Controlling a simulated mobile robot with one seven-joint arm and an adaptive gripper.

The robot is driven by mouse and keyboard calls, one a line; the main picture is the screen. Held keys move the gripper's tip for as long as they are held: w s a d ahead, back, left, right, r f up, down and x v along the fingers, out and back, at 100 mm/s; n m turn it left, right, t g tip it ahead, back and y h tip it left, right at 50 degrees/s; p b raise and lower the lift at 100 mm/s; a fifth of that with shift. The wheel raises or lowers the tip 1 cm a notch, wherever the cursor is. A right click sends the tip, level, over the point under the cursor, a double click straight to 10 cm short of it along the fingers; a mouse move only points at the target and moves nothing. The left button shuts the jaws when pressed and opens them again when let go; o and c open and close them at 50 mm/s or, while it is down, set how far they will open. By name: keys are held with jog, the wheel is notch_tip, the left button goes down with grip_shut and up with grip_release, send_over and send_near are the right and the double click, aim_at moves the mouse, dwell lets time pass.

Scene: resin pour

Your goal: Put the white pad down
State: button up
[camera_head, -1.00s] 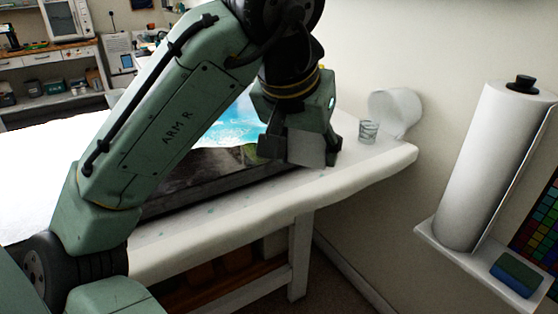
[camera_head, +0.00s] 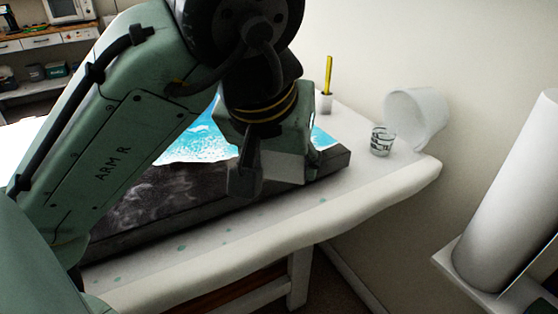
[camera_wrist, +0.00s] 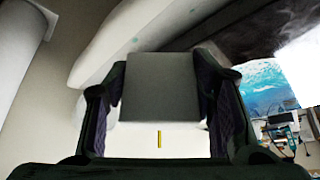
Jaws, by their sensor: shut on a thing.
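The white pad (camera_wrist: 160,86) looks like a pale grey square block. In the wrist view it sits between the two fingers of my gripper (camera_wrist: 160,108), which are shut on it. In the head view the pad (camera_head: 284,167) shows beneath my gripper (camera_head: 266,172), partly hidden by a finger. It is over the near right part of a dark slab (camera_head: 165,200) on the white-covered table (camera_head: 250,228). I cannot tell whether the pad touches the slab. A blue and white picture surface (camera_head: 200,143) lies behind, partly hidden by my arm.
A clear cup (camera_head: 381,142) and a tipped white bucket (camera_head: 418,115) stand at the table's right end. A white roll (camera_head: 515,205) stands on a shelf at right. The table's front strip is clear.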

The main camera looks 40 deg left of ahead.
jog(key=shift+w+a, duration=0.25)
jog(key=shift+w, duration=0.05)
jog(key=w+a+p, duration=0.1)
jog(key=w+a, duration=0.2)
jog(key=w+a+f+p, duration=0.1)
jog(key=w+a, duration=0.3)
jog(key=w+a+p, duration=0.2)
jog(key=w+a, duration=0.1)
jog(key=a, duration=0.1)
jog(key=shift+w+f, duration=0.15)
jog(key=shift+w, duration=0.05)
notch_tip(320, 180, down, 3)
jog(key=shift+a+r+p, duration=0.1)
jog(key=shift+p, duration=0.45)
jog(key=shift+f, duration=0.45)
jog(key=shift+f+b, duration=0.45)
jog(key=shift+f, duration=0.15)
jog(key=o, duration=1.1)
jog(key=shift+r, duration=0.1)
